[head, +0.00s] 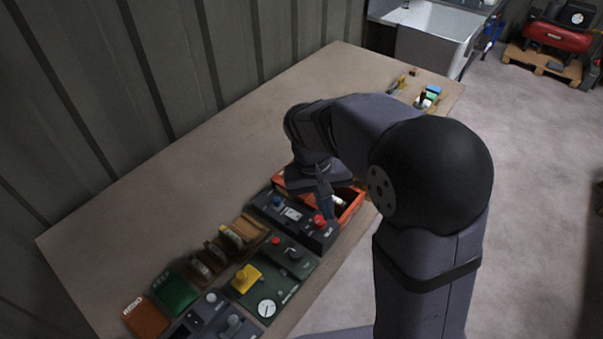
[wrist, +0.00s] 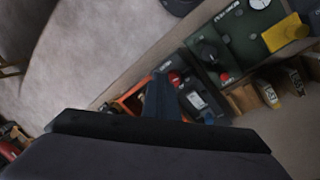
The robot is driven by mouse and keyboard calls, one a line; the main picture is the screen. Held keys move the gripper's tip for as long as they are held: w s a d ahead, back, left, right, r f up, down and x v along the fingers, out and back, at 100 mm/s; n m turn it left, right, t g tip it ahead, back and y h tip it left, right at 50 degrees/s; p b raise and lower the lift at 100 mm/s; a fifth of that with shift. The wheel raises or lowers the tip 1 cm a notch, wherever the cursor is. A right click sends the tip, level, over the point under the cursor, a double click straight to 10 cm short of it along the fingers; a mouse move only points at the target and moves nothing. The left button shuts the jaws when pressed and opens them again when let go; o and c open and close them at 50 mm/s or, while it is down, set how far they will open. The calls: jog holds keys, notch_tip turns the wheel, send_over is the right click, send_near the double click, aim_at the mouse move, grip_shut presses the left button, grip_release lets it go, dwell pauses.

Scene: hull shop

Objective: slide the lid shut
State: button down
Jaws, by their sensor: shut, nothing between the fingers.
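An orange box (head: 354,208) stands near the right edge of the bench, partly hidden by my gripper. Its right part looks open, with a dark inside and a small pale thing in it. I cannot clearly pick out the lid. My gripper (head: 326,208) points down, shut and empty, over the border between the box and a dark control panel (head: 283,211). I cannot tell whether it touches either. In the wrist view the fingers (wrist: 160,82) cover part of the orange box (wrist: 130,103), with the dark panel (wrist: 197,100) beside them.
A red button (head: 319,220) and a blue knob (head: 277,201) stick up from the dark panel. A green panel (head: 293,260) with a yellow knob, wooden holders (head: 240,234) and more panels fill the near bench. The bench (head: 220,160) along the wall is clear.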

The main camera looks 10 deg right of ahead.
jog(key=w+a+r+m+t+h, duration=0.1)
jog(key=w+a+r+m+h, duration=0.1)
jog(key=w+a, duration=0.5)
jog(key=w+a+r+m+t+h, duration=0.2)
jog(key=w+a, duration=0.4)
jog(key=w, duration=0.2)
jog(key=p+x, duration=0.1)
jog(key=x, duration=0.2)
jog(key=p+x, duration=0.1)
jog(key=x, duration=0.2)
jog(key=p+x, duration=0.1)
jog(key=x, duration=0.2)
jog(key=shift+s+d+f, duration=0.15)
jog(key=shift+s+d, duration=0.1)
jog(key=shift+s+d+f+p, duration=0.15)
jog(key=shift+d+p, duration=0.25)
jog(key=shift+d, duration=0.25)
jog(key=shift+s+d+f+p, duration=0.15)
jog(key=shift+d+p, duration=0.2)
jog(key=shift+d, duration=0.35)
jog(key=shift+s+d+f+p, duration=0.15)
jog(key=shift+d+p, duration=0.25)
jog(key=shift+d, duration=0.25)
jog(key=shift+s, duration=0.1)
jog(key=s+d+b, duration=0.7)
jog(key=s+d, duration=0.1)
jog(key=shift+s+d, duration=0.35)
jog(key=shift+f, duration=0.1)
